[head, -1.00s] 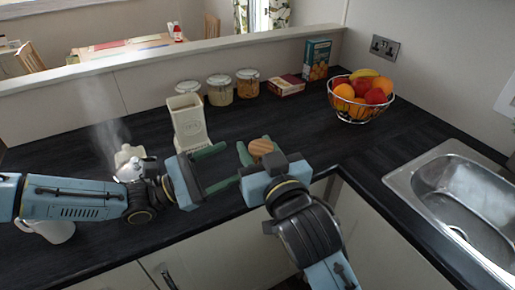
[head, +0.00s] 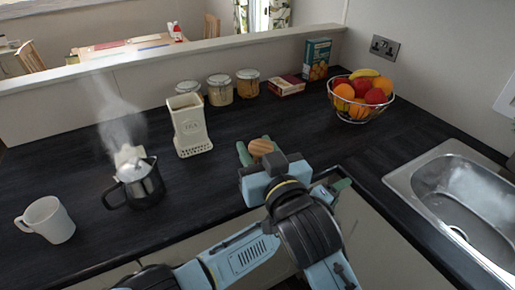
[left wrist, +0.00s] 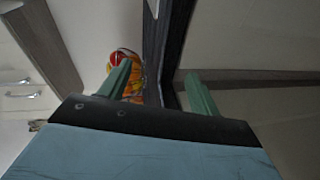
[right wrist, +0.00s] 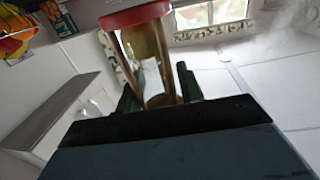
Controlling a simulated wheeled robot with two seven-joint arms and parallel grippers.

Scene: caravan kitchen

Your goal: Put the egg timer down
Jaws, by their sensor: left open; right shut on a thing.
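The egg timer (head: 261,147) shows its round wooden end in the head view, between the fingers of my right gripper (head: 258,153). In the right wrist view the egg timer (right wrist: 150,55) has a red end, thin posts and a glass body. My right gripper (right wrist: 160,90) is shut on it, above the dark worktop in the head view. My left gripper (head: 338,186) is open by the worktop's front edge, mostly hidden behind my right arm. In the left wrist view, the left gripper (left wrist: 160,88) has nothing between its fingers.
The dark worktop (head: 260,115) has free room right of the cream holder (head: 190,128). A steaming pot (head: 140,185) and white mug (head: 47,220) stand left. Jars (head: 220,90), boxes (head: 317,60) and a fruit basket (head: 360,98) stand behind; the sink (head: 465,195) is right.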

